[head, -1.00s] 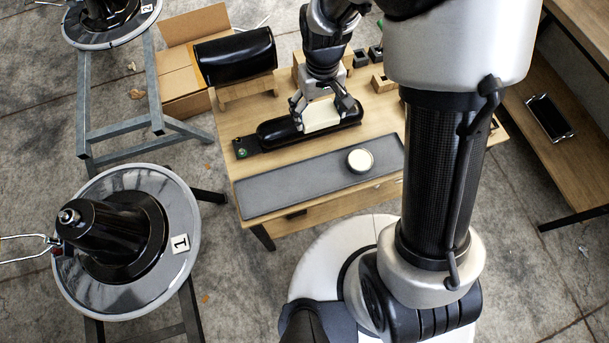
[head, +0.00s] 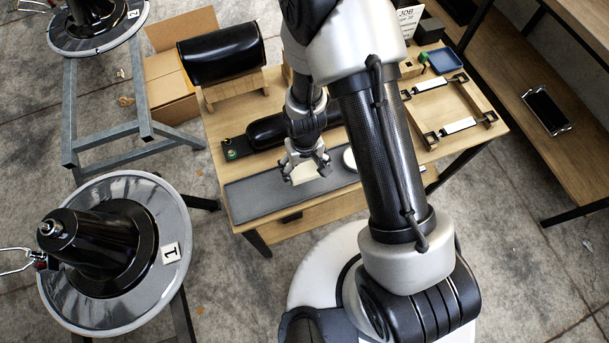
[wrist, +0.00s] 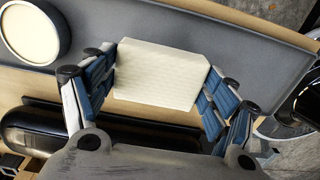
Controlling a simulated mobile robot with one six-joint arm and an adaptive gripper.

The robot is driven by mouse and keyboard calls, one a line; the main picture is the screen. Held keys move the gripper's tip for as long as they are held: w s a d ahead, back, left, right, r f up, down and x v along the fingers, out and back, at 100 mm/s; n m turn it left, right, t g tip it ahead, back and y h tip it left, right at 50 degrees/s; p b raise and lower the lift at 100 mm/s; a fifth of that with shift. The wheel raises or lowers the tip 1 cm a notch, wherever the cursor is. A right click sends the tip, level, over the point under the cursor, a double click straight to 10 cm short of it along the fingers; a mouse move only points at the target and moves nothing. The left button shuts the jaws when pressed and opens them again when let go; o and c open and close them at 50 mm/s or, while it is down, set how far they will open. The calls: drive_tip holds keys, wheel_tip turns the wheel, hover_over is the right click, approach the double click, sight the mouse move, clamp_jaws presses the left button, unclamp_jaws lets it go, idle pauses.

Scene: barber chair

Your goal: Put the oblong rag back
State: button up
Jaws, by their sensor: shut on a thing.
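The oblong rag (head: 304,173) is cream-coloured and roughly rectangular. My gripper (head: 305,165) is shut on it, over the grey mat on the table. In the wrist view the rag (wrist: 160,76) sits between the two blue-padded fingers of my gripper (wrist: 160,90), gripped at its two ends. The grey mat (head: 250,196) lies along the table's front edge. I cannot tell whether the rag touches the mat.
A round cream-topped tin (wrist: 33,30) stands on the mat, partly hidden behind my arm in the head view. A black padded roll (head: 268,131) lies behind the mat. A wooden frame with white-and-black handles (head: 459,125) is at the table's right. The mat's left part is bare.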

sight(305, 174)
drive_tip(key=shift+f+b, duration=0.75)
drive_tip(key=shift+f, duration=1.55)
drive_tip(key=shift+f, duration=0.2)
drive_tip(key=o, duration=1)
drive_tip(key=shift+o, duration=0.2)
drive_tip(key=shift+r, duration=0.15)
wheel_tip(305, 174, up, 12)
drive_tip(key=p, duration=0.4)
drive_tip(key=shift+r, duration=0.1)
